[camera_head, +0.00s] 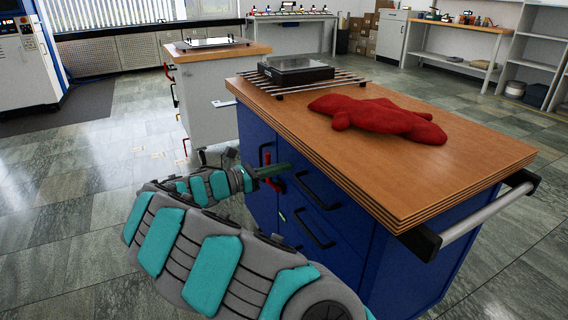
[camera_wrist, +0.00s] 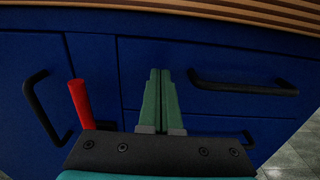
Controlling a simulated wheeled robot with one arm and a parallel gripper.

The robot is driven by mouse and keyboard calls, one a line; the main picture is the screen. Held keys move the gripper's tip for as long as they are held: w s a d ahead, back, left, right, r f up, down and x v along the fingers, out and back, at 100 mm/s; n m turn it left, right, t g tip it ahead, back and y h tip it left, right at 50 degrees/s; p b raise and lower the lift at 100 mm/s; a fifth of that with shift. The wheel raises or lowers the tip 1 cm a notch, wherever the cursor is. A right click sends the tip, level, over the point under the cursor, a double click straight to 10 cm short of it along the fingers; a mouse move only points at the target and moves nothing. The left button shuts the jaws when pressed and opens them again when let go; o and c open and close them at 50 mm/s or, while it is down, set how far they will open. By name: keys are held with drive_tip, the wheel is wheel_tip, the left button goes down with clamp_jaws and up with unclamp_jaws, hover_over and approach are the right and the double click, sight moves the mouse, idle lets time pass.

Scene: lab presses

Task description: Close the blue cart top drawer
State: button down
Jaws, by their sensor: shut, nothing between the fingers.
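The blue cart (camera_head: 257,200) has a thick wooden top and stands right of the middle in the head view. Its top drawer (camera_head: 335,202) has a black bar handle and sits just under the wooden top. The drawer front also fills the upper middle of the wrist view (camera_wrist: 215,62), with its handle right of my fingers. It looks about flush with the cart's face. My gripper (camera_head: 285,168) is shut and empty, its green fingers pointing at the left part of the drawer front. They also show in the wrist view (camera_wrist: 159,75). I cannot tell whether they touch it.
A red cloth-like item (camera_head: 380,117) and a dark device (camera_head: 296,69) on a rack lie on the cart top. A red handle (camera_wrist: 80,103) and a door with a black handle (camera_wrist: 40,105) are left of my fingers. Another cart (camera_head: 205,95) stands behind; the floor at left is clear.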

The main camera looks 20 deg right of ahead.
drive_tip(key=a, duration=1.1)
drive_tip(key=m+g+y+b, duration=0.1)
drive_tip(key=m+g+y, duration=0.2)
drive_tip(key=m+y, duration=0.55)
approach(323, 206)
drive_tip(key=shift+m+h, duration=0.55)
drive_tip(key=shift+m, duration=0.4)
drive_tip(key=x, duration=0.4)
drive_tip(key=shift+a+f, duration=0.25)
drive_tip(key=shift+f, duration=0.2)
drive_tip(key=s+a+f+m+y, duration=0.2)
drive_tip(key=s+a+f+y, duration=0.1)
drive_tip(key=s, duration=0.5)
drive_tip(key=s+a+f+m+y, duration=0.3)
drive_tip(key=s+a+f+y, duration=0.1)
drive_tip(key=s, duration=0.4)
drive_tip(key=s+a+f+m+y, duration=0.3)
drive_tip(key=s+a, duration=0.3)
drive_tip(key=s, duration=0.2)
drive_tip(key=shift+f+t+y, duration=0.3)
drive_tip(key=shift+f, duration=0.1)
drive_tip(key=shift+s+a, duration=0.1)
